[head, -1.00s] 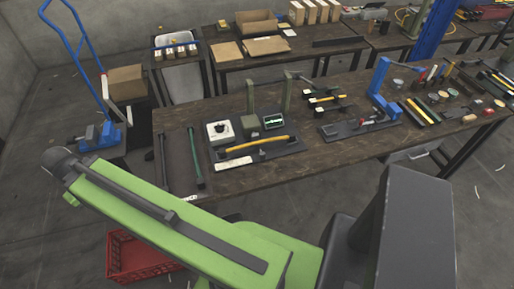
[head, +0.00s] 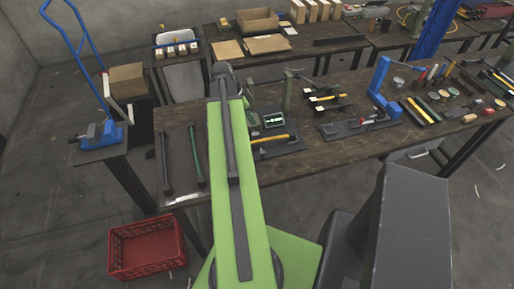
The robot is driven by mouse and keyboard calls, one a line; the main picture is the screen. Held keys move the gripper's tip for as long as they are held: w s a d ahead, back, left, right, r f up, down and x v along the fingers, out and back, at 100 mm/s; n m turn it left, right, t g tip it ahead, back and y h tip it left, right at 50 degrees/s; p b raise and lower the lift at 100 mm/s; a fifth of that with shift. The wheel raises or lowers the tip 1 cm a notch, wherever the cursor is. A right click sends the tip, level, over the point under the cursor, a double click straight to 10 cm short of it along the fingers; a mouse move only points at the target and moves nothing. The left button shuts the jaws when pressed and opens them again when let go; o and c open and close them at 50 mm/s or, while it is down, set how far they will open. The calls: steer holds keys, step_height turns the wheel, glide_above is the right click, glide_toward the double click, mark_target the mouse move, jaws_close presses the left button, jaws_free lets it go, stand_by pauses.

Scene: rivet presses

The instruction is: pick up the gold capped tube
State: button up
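I cannot single out a gold capped tube in the head view. Several small upright tubes and tools (head: 432,76) stand at the right part of the near workbench (head: 340,150), too small to tell their caps. My green arm reaches up the picture over the left part of the bench. My gripper does not show; the arm's far end hides what lies beyond it.
A blue press (head: 381,86) and a green press (head: 288,92) stand on the bench. Dark tools lie at its left end. A red crate (head: 145,249) sits on the floor at lower left. A blue hand truck (head: 75,62) stands at far left.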

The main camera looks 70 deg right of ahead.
steer(key=b, duration=1.1)
glide_above(266, 140)
steer(key=w+a, duration=0.1)
steer(key=w, duration=0.1)
steer(key=f, duration=1.1)
steer(key=shift+a+f, duration=0.1)
steer(key=shift+a, duration=0.1)
steer(key=shift+p, duration=0.3)
steer(key=b+x, duration=0.5)
steer(key=shift+s+f, duration=0.1)
steer(key=shift+s, duration=0.05)
steer(key=shift+r, duration=0.2)
jaws_close()
